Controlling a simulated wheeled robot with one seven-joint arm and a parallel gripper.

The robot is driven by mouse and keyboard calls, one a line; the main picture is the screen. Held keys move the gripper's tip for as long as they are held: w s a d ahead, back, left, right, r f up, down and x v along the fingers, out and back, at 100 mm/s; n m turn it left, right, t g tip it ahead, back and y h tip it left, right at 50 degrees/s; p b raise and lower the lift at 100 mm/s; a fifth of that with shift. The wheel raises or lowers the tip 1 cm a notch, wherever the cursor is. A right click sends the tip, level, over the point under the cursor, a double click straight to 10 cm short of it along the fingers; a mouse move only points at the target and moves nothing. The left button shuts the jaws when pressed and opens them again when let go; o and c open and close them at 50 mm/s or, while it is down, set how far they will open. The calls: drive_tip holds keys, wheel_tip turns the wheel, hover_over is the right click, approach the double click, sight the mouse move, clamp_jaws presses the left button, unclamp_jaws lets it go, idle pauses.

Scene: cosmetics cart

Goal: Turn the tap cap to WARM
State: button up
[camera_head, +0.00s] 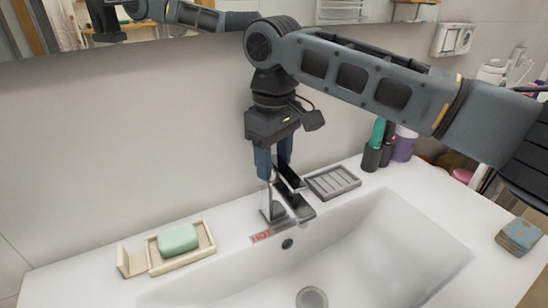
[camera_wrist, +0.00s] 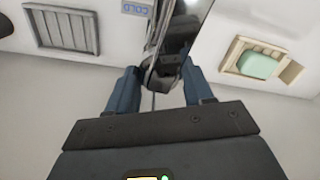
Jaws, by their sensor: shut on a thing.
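The tap (camera_head: 277,208) is a chrome fixture at the back rim of the white sink. Its cap (camera_head: 289,177) has a dark, shiny flat lever pointing toward the basin; the lever also shows in the wrist view (camera_wrist: 184,30). My gripper (camera_head: 273,170) points down from above with its blue fingers either side of the cap, shut on it. In the wrist view the fingers (camera_wrist: 160,77) flank the cap's rear end. A red HOT label (camera_head: 262,236) lies left of the tap base. A blue COLD label (camera_wrist: 137,9) shows in the wrist view. I see no WARM label.
A grey slatted soap dish (camera_head: 332,181) stands close right of the tap. A tray (camera_head: 207,247) with green soap (camera_head: 177,240) is at left. Dark bottles (camera_head: 371,157) and a purple container (camera_head: 404,144) stand at the back right. The basin (camera_head: 400,240) is empty.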

sight(274, 157)
clamp_jaws()
drive_tip(key=shift+r+n+p, duration=0.15)
drive_tip(key=shift+n+p, duration=0.15)
drive_tip(key=shift+p, duration=0.2)
drive_tip(key=shift+n, duration=0.3)
drive_tip(key=o, duration=1.1)
unclamp_jaws()
drive_tip(key=shift+r+b, duration=0.4)
drive_tip(key=shift+r, duration=3.4)
